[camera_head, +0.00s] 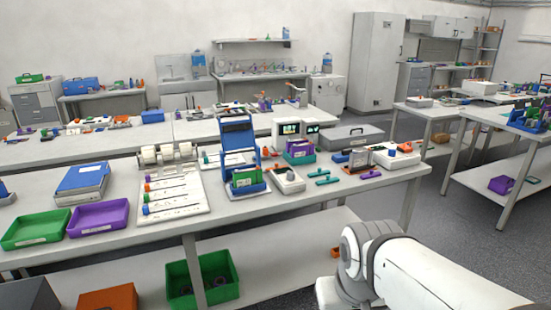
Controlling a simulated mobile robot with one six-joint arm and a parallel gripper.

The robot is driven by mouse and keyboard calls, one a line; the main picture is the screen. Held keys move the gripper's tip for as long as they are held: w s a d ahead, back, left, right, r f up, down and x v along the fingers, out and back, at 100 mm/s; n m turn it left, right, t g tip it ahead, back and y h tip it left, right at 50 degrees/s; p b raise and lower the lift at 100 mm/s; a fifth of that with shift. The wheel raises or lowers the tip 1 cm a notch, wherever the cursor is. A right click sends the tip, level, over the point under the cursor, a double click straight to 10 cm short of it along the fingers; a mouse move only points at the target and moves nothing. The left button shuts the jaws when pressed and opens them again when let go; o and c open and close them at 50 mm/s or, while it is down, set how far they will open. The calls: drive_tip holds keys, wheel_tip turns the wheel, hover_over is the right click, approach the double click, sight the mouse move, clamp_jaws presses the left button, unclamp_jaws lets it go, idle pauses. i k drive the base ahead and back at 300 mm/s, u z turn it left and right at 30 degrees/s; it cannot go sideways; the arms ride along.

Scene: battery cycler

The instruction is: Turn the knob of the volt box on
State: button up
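Two low white boxes with knobs stand on the middle bench, and I cannot tell which is the volt box. One white box (286,181) with a dark top part and an orange knob sits near the front edge, right of a blue holder. The other white box (396,158) sits at the bench's right end and has a blue and an orange knob on top. Labels and knob positions are too small to read. My white arm shows at the bottom right, in front of the bench and apart from both boxes. My gripper is out of view.
The middle bench (260,208) also bears a blue stand (237,140), two small display units (297,130), a white sloped panel (170,196), green tools and trays. A grey case (350,136) stands behind. Grey floor (455,240) is open between this bench and the right tables.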

sight(290, 176)
drive_tip(key=i, duration=1.85)
drive_tip(key=z, duration=0.05)
